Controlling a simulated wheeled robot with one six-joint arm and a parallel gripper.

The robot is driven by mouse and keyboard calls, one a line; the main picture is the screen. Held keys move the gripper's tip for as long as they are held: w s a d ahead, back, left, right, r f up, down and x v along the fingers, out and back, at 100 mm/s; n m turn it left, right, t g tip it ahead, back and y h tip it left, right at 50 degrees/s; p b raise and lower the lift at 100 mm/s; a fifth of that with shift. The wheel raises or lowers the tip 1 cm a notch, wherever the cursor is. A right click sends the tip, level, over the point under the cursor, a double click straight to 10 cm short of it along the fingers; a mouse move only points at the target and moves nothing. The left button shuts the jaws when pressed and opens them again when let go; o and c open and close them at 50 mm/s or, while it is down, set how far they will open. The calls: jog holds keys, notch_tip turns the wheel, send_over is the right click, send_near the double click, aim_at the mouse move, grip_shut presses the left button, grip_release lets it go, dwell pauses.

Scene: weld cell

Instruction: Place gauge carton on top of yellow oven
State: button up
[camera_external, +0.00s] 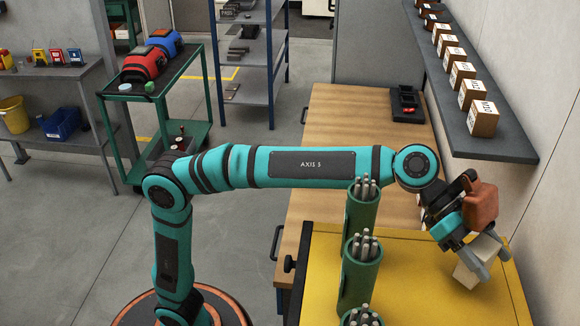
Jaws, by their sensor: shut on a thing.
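My gripper (492,263) is at the right, over the right part of the yellow oven (410,285). It points down and is shut on a pale, cream-coloured box (481,254), which looks like the gauge carton. The box is tilted in the picture and partly hidden by the fingers. I cannot tell whether its underside touches the yellow top or hangs just above it. The oven's flat yellow top shows at the lower right, with a dark handle at its left side.
Green tubes of grey rods (361,250) stand in a row on the oven's left part, below my arm. A wall shelf (455,110) with several labelled cartons (462,75) is behind. A wooden bench (345,130) adjoins the oven. The yellow top between tubes and gripper is bare.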

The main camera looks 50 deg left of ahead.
jog(key=shift+f, duration=1.25)
jog(key=shift+f, duration=0.1)
jog(key=o, duration=1.2)
jog(key=shift+c, duration=0.2)
jog(key=v, duration=1.2)
